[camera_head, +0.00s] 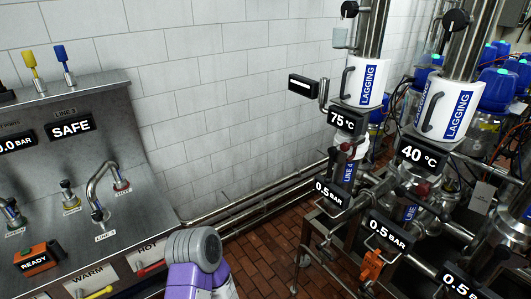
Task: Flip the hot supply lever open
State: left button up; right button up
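A sign reading HOT (148,249) is at the lower left, on the front of the steel station. A red lever (151,267) lies just below it, roughly level with the sign and tilted slightly. Its right end is close to a purple and grey link of my arm (196,262), which comes up from the bottom edge. I cannot tell whether they touch. Neither of my grippers shows its fingers in this view.
A WARM sign (89,273) and a yellow lever (97,293) sit left of HOT. An orange READY box (37,257) and a curved spout (100,190) are on the station. Pipework with white LAGGING jackets (362,82) fills the right. Brick floor (262,255) lies between.

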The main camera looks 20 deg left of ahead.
aim_at(157, 265)
jog(key=u, duration=1.75)
jog(key=i, duration=0.8)
jog(key=u, duration=0.65)
